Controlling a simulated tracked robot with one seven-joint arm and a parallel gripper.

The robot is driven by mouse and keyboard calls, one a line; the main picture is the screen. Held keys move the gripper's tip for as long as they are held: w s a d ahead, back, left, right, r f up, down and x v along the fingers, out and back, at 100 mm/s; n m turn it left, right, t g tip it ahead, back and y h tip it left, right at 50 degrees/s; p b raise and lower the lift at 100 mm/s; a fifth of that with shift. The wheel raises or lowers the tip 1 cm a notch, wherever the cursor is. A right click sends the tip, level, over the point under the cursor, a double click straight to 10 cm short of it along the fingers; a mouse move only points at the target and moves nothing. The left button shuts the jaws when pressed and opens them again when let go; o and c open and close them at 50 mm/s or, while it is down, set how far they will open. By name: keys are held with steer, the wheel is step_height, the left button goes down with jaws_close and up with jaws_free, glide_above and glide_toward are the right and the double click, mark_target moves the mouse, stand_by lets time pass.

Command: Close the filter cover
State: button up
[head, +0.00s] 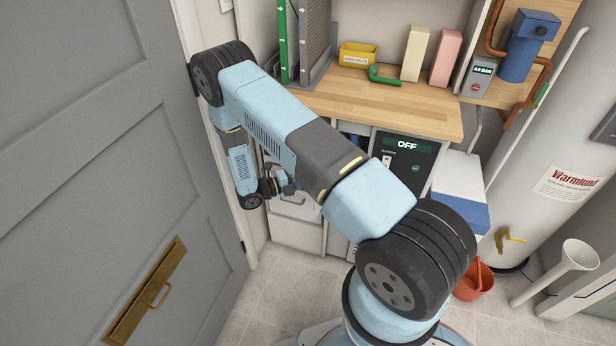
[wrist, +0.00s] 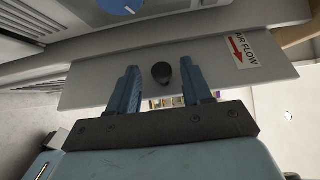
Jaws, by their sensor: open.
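The filter cover (wrist: 95,86) is a grey panel in the wrist view with a round black knob (wrist: 161,73) and an "AIR FLOW" label with a red arrow. My gripper (wrist: 160,68) is open, with one blue finger on each side of the knob in the picture. I see clear space between the knob and both fingers; whether the fingertips reach its depth I cannot tell. The panel looks tilted out from the body behind it. In the head view my gripper (head: 281,181) is low at the cabinet front under the worktop, and my arm hides much of that area.
A blue dial (wrist: 118,5) shows at the top of the wrist view. In the head view, a dark control panel (head: 407,146) reading "OFF" is right of my arm, under the wooden worktop (head: 400,108). A grey door (head: 90,150) stands close on the left. A red bucket (head: 477,280) is on the floor.

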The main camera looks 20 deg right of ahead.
steer(key=shift+d, duration=0.4)
steer(key=shift+c, duration=0.2)
jaws_close()
